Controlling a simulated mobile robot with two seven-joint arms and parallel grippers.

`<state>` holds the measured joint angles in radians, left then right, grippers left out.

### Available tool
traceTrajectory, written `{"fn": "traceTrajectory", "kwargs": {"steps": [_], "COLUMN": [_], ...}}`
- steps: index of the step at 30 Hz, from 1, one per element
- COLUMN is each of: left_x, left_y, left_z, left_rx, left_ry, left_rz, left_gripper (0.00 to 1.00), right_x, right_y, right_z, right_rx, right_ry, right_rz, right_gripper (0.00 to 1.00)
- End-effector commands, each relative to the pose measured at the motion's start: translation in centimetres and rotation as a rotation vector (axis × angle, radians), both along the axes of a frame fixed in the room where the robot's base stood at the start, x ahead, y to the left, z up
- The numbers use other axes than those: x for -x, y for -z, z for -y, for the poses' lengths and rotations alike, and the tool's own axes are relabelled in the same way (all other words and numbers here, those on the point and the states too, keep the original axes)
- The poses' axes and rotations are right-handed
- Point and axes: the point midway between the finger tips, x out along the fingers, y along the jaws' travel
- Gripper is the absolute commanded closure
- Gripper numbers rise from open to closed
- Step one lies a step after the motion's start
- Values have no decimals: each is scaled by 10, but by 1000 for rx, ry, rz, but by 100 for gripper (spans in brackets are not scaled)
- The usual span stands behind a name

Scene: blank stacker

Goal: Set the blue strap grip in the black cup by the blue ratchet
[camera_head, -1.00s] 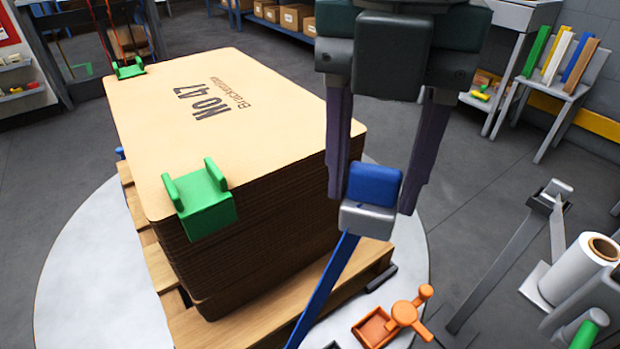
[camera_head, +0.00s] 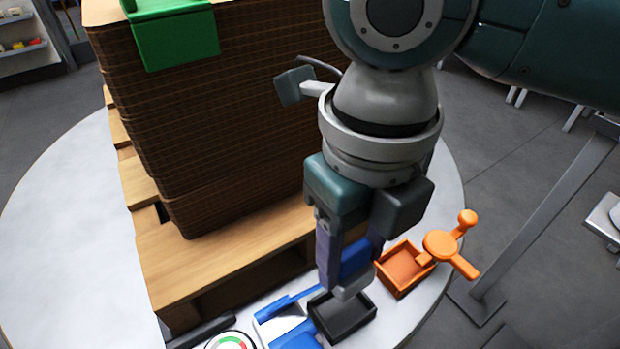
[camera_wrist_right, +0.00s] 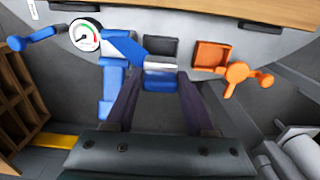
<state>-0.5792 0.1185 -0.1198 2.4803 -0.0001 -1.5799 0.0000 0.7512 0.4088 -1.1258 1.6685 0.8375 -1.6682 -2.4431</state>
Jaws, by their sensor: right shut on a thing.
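My right gripper (camera_head: 345,262) is shut on the blue strap grip (camera_head: 355,258), a blue block with a silver plate at its lower end. The grip also shows between my fingers in the right wrist view (camera_wrist_right: 160,83). The black cup (camera_head: 350,322) is a shallow square tray; the grip's silver end overlaps its far rim in the head view, and I cannot tell whether they touch. In the right wrist view the cup (camera_wrist_right: 161,47) lies just beyond the silver plate. A blue body, seemingly the blue ratchet (camera_wrist_right: 112,85), is beside the cup. My left gripper is not in view.
An orange cup (camera_head: 398,277) and orange ratchet (camera_head: 441,245) stand right of the black cup. A dial gauge (camera_head: 230,342) is at the left. The pallet (camera_head: 225,262) with its tall brown stack and green corner piece (camera_head: 178,40) rises close behind.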

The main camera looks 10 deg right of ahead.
Motion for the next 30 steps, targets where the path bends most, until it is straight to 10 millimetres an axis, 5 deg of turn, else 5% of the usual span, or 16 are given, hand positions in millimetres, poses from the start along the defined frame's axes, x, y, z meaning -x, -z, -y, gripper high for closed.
{"fn": "traceTrajectory", "kwargs": {"steps": [3, 11, 17, 29, 30], "left_x": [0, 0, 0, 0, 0], "left_y": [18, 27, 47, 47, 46], "left_z": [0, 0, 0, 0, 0], "left_rx": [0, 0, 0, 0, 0], "left_ry": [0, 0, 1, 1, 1], "left_rz": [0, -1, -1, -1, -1], "left_gripper": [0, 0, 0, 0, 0], "right_x": [0, 0, 0, 0, 0], "right_y": [30, 49, 81, 85, 84], "right_z": [0, 0, 0, 0, 0], "right_rx": [-1, -1, -1, -1, -1], "right_ry": [0, 1, 1, 1, 1], "right_rz": [-1, 0, -1, 1, 1], "right_gripper": [100, 100, 100, 100, 41]}}
